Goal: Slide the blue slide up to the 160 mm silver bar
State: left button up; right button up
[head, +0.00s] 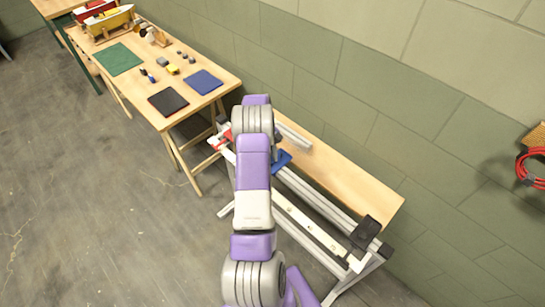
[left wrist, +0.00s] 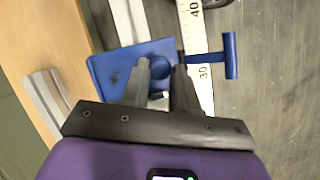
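The blue slide (head: 281,160) sits on the rail of a long stand, mostly hidden behind my left arm in the head view. In the left wrist view the blue slide (left wrist: 112,72) shows a round knob and a T-shaped handle. My left gripper (left wrist: 161,68) has a finger on each side of the knob, with no clear gap, so it looks shut on it. A silver bar (head: 293,136) lies on the wooden board; it also shows in the left wrist view (left wrist: 45,98), apart from the slide. Its length cannot be read. My right gripper is not in view.
A white scale (left wrist: 206,65) with printed numbers runs beside the rail. A black block (head: 365,232) stands at the rail's right end, and a red part (head: 220,139) at its left end. A wooden table (head: 185,120) holds mats and small parts. A red cable (head: 528,170) hangs right.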

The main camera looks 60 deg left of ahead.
pick_arm(q)
jog(key=o, duration=0.4)
jog(key=shift+s+a, duration=0.25)
jog(key=shift+a, duration=0.05)
jog(key=shift+w+d, duration=0.15)
jog(key=shift+w, duration=0.05)
jog(key=v, duration=0.7)
jog(key=shift+r, duration=0.3)
jog(key=shift+c, duration=0.3)
